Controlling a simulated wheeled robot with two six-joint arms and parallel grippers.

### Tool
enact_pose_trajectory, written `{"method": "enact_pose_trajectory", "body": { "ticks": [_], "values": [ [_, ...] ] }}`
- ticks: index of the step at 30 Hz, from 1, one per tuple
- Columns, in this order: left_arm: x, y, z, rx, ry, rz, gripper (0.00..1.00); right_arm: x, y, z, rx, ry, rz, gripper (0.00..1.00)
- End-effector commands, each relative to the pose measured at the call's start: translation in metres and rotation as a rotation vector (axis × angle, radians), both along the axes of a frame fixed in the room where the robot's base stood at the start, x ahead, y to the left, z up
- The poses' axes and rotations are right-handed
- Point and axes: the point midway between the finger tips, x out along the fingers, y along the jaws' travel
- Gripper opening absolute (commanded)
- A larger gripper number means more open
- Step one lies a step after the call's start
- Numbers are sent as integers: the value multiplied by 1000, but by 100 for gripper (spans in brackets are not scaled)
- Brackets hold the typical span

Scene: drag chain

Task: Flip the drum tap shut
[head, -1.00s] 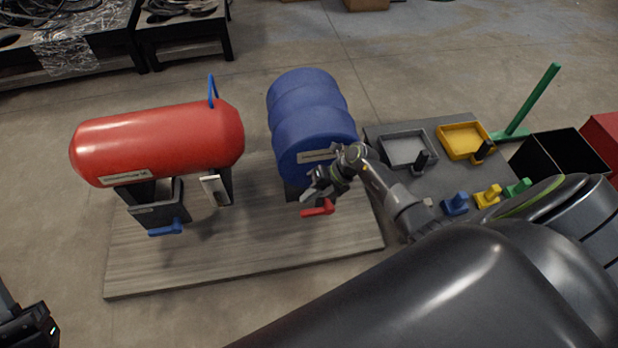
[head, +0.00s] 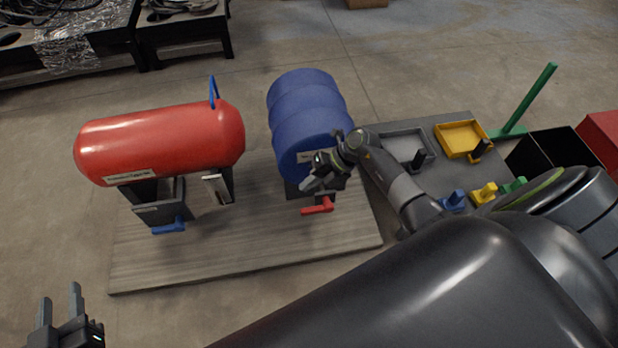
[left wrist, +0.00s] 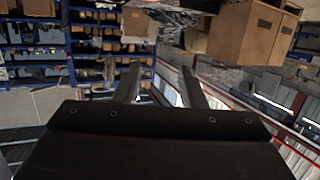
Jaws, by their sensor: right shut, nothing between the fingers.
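The blue drum (head: 308,112) lies on its side on a grey wooden board. Its tap has a red handle (head: 318,206) low at the near end, lying sideways and pointing left. My right gripper (head: 308,186) is shut and empty, just above the red handle and in front of the drum's end, seemingly apart from the handle. It partly hides the drum's label and the tap body. My left gripper (head: 60,292) is open and empty at the bottom left, away from the drum. Its two spread fingers also show in the left wrist view (left wrist: 160,82).
A red tank (head: 160,142) with a blue tap handle (head: 169,226) stands left of the drum on the board (head: 250,245). At right are a grey tray, a yellow tray (head: 461,138), small coloured taps and a black bin. The board's front is clear.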

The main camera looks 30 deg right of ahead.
Motion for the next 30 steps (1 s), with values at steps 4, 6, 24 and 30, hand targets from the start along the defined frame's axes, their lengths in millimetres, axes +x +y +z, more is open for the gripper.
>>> {"method": "enact_pose_trajectory", "body": {
  "ticks": [4,6,24,30],
  "values": [
    [-9,-2,-19,-27,113,-4,36,0,0,9,0,-1,1,0],
    [-13,-3,-26,-36,152,-6,36,0,0,11,0,-1,1,0],
    [-18,-5,-36,-51,212,-11,36,0,0,14,0,0,0,0],
    [-18,-5,-36,-51,211,-11,36,0,1,15,4,-4,-2,0]
  ]
}}
